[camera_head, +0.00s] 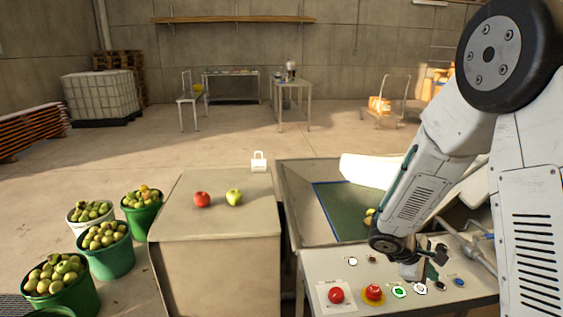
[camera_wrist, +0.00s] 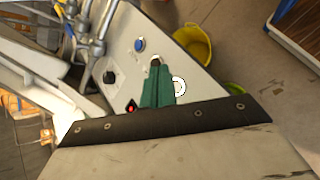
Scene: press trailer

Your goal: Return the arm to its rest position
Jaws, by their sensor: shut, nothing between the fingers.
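My gripper (camera_head: 430,270) is at the end of my white arm, low on the right in the head view, over the control panel (camera_head: 318,267). In the wrist view my gripper (camera_wrist: 157,65) shows as green fingers shut together with nothing between them. It lies in front of the panel (camera_wrist: 180,60) with its blue button (camera_wrist: 140,45) and black knob (camera_wrist: 109,77). Whether the fingertips touch the panel cannot be told. My arm is bent down and hides part of the panel and the machine behind it.
The panel carries a red button (camera_head: 336,295), a red emergency button on yellow (camera_head: 373,292) and a green-ringed button (camera_head: 399,291). A red apple (camera_head: 202,200) and a green apple (camera_head: 234,197) sit on the counter (camera_head: 215,237). Apple buckets (camera_head: 108,262) stand at left. A yellow bucket (camera_wrist: 194,45) shows beyond the panel.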

